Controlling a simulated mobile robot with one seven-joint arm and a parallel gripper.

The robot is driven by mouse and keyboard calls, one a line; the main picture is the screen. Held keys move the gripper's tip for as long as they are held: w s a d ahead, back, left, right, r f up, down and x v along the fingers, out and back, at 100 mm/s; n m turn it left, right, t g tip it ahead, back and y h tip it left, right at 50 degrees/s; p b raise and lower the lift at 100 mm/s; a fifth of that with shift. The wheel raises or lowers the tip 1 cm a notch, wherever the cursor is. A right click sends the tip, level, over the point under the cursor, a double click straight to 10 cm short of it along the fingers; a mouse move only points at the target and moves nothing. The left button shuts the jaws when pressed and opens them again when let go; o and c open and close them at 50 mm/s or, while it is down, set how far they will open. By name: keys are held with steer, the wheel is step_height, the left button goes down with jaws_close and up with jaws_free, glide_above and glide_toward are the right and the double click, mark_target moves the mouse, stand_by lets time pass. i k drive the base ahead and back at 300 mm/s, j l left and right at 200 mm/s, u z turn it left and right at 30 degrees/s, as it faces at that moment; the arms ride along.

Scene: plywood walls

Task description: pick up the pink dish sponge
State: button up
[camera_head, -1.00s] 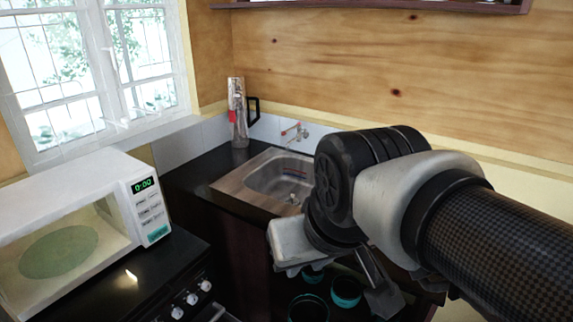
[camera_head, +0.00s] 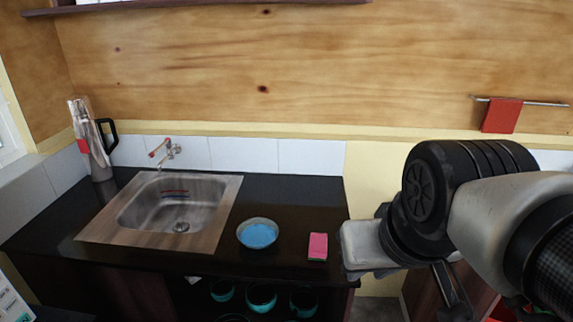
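The pink dish sponge (camera_head: 318,246) lies on the black counter (camera_head: 290,200), near its front right corner, just right of a blue bowl. It has a pink top and a darker lower edge. My gripper (camera_head: 455,300) hangs at the lower right, beyond the counter's right end. It is to the right of the sponge and apart from it. Its fingers are partly cut off by the bottom edge and hidden by my wrist, so their opening is unclear.
The blue bowl (camera_head: 258,234) stands left of the sponge. A steel sink (camera_head: 176,206) with a tap (camera_head: 168,152) is farther left, and a silver jug (camera_head: 92,142) is in the corner. Several teal bowls (camera_head: 262,296) sit below the counter. A red cloth (camera_head: 501,115) hangs at right.

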mark_target(318, 245)
steer(key=i+l+u, duration=0.1)
steer(key=l+u, duration=0.15)
steer(key=l, duration=0.2)
steer(key=i+l, duration=0.2)
steer(key=l, duration=0.2)
steer(key=i+l+u, duration=0.15)
steer(key=l, duration=0.2)
steer(key=k+l, duration=0.1)
steer(key=l, duration=0.25)
steer(key=i+j, duration=0.15)
